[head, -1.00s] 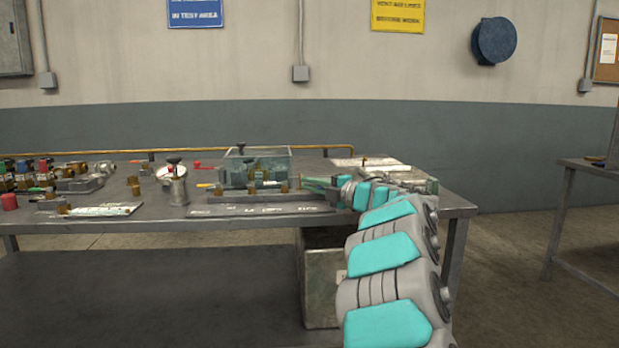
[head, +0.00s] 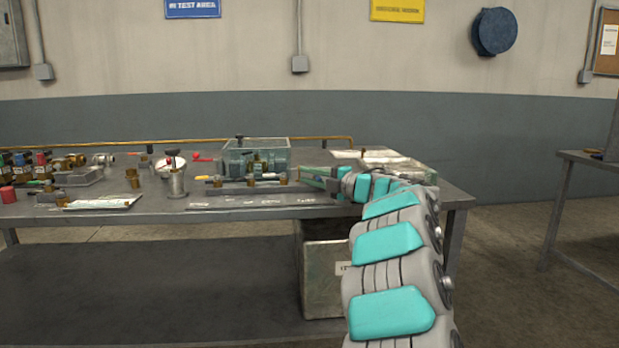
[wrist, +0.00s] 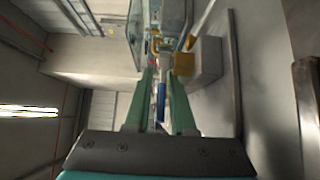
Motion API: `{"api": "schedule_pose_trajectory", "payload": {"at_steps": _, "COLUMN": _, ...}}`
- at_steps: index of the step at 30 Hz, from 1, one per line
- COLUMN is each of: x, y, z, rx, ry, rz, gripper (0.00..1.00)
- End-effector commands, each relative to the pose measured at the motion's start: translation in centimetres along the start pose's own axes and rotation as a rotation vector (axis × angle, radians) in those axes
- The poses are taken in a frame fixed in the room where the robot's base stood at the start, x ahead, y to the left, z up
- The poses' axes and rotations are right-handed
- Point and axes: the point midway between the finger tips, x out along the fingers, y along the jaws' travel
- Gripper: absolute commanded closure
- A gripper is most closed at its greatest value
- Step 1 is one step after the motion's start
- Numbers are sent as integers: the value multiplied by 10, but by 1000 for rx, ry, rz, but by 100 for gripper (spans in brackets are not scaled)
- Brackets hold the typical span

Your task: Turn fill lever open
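My gripper (head: 316,178) reaches left over the right part of the bench, its green fingers near a row of brass fittings and valves (head: 247,183). In the wrist view, the two green fingers (wrist: 158,75) stand apart with a gap between them. A blue lever-like handle (wrist: 160,100) shows in that gap; I cannot tell whether the fingers touch it. A brass fitting (wrist: 183,63) lies just past the fingertips. A red lever (head: 203,158) and an orange-tipped one (head: 200,178) show to the left in the head view. Which lever is the fill lever cannot be told.
A clear greenish tank (head: 255,152) stands behind the fittings. A brass pipe (head: 320,138) runs along the bench's back. A metal box (head: 325,280) sits below the bench.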

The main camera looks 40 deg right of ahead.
Motion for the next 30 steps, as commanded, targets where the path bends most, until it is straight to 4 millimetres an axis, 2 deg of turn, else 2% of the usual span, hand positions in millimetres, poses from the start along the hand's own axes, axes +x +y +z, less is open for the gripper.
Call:
{"api": "schedule_pose_trajectory", "payload": {"at_steps": 5, "x": 0, "y": 13, "z": 0, "rx": -2, "ry": 0, "rz": 1, "gripper": 78}}
{"api": "schedule_pose_trajectory", "payload": {"at_steps": 10, "x": 0, "y": 36, "z": 0, "rx": -6, "ry": -1, "rz": 5, "gripper": 77}}
{"api": "schedule_pose_trajectory", "payload": {"at_steps": 12, "x": -3, "y": 39, "z": -2, "rx": -5, "ry": -3, "rz": 6, "gripper": 64}}
{"api": "schedule_pose_trajectory", "payload": {"at_steps": 15, "x": -8, "y": 40, "z": -7, "rx": -3, "ry": -2, "rz": 7, "gripper": 67}}
{"api": "schedule_pose_trajectory", "payload": {"at_steps": 21, "x": -20, "y": 44, "z": -20, "rx": -8, "ry": -1, "rz": 11, "gripper": 55}}
{"api": "schedule_pose_trajectory", "payload": {"at_steps": 25, "x": -30, "y": 45, "z": -30, "rx": -6, "ry": -3, "rz": 10, "gripper": 52}}
{"api": "schedule_pose_trajectory", "payload": {"at_steps": 26, "x": -33, "y": 45, "z": -33, "rx": -6, "ry": -3, "rz": 10, "gripper": 56}}
{"api": "schedule_pose_trajectory", "payload": {"at_steps": 27, "x": -37, "y": 46, "z": -38, "rx": -8, "ry": -1, "rz": 10, "gripper": 78}}
{"api": "schedule_pose_trajectory", "payload": {"at_steps": 30, "x": -46, "y": 45, "z": -48, "rx": -7, "ry": -1, "rz": 7, "gripper": 78}}
